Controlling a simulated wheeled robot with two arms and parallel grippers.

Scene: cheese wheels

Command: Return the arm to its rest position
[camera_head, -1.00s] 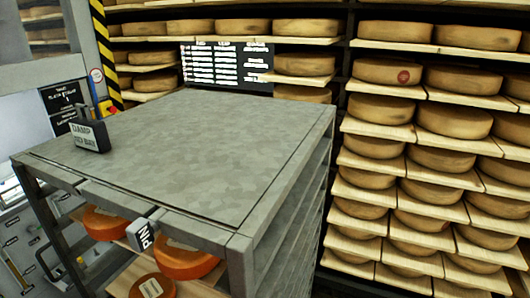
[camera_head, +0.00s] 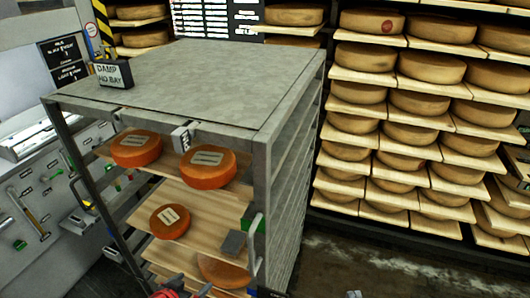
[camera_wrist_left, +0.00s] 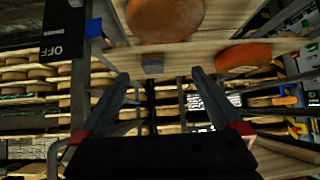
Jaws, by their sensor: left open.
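My left gripper (camera_wrist_left: 160,76) is open in the left wrist view. Its two dark fingers, with red marks near their bases, stand apart with nothing between them. Shelf boards and orange cheese wheels (camera_wrist_left: 243,57) show beyond and above the fingers. In the head view only a red and grey bit of the left gripper (camera_head: 168,293) shows at the bottom edge, below the cheese rack (camera_head: 200,75). A small pale part at the bottom edge (camera_head: 354,294) may belong to my right gripper; its fingers are hidden or cut off.
The rack's shelves hold orange labelled wheels (camera_head: 136,148) and (camera_head: 207,167), with another wheel (camera_head: 169,221) lower down. A damp bay sign (camera_head: 113,74) stands on the rack's grey top. Shelves of brown wheels (camera_head: 420,103) fill the back right. Dark floor (camera_head: 370,262) lies right of the rack.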

